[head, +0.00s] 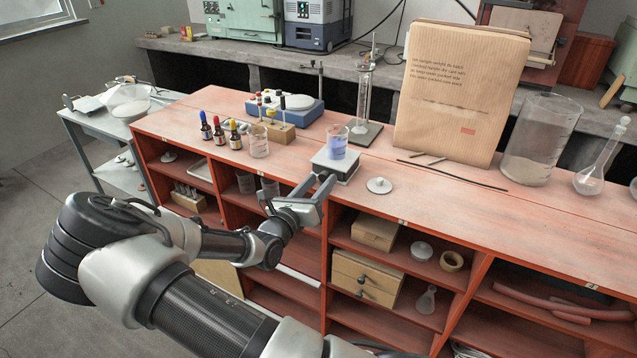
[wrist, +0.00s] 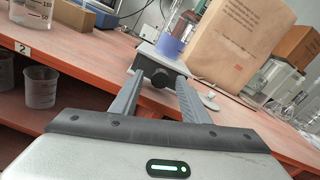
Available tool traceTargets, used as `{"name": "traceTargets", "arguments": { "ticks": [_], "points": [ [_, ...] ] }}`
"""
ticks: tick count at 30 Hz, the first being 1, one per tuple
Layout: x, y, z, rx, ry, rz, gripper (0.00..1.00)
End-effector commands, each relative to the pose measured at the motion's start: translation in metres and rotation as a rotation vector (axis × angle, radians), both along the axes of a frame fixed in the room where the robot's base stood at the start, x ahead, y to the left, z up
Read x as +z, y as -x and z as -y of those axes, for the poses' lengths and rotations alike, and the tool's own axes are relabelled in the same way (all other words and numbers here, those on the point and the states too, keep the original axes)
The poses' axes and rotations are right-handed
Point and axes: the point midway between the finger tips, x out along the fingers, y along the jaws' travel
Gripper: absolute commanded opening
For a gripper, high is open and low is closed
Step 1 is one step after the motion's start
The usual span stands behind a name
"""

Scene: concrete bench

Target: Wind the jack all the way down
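The jack (head: 335,164) is a small grey platform near the front edge of the red bench top. It looks low. A glass beaker with blue-violet liquid (head: 337,143) stands upright on it; it also shows in the wrist view (wrist: 171,46). In the wrist view the jack (wrist: 157,58) has a dark round knob (wrist: 161,77) facing me. My gripper (head: 318,184) is at the bench's front edge, pointing at the jack. Its fingers are apart, with the knob between or just beyond their tips (wrist: 160,83). I see no clear contact with the knob.
A flat lidded disc (head: 379,185) lies right of the jack. A stand with a cylinder (head: 364,95) and a large cardboard bag (head: 455,95) stand behind. Dropper bottles (head: 219,131) and a beaker (head: 258,142) are left. Open shelves (head: 325,240) lie below the top.

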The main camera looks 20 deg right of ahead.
Motion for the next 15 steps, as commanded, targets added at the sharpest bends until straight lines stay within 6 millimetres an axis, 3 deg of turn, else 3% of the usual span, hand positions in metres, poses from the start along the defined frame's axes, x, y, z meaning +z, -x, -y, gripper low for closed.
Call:
{"name": "traceTargets", "arguments": {
  "ticks": [8,15],
  "points": [
    [0.001,0.002,-0.003,0.0,-0.001,0.001,0.42],
    [0.002,0.024,-0.034,0.003,-0.002,-0.001,0.42]
  ]
}}
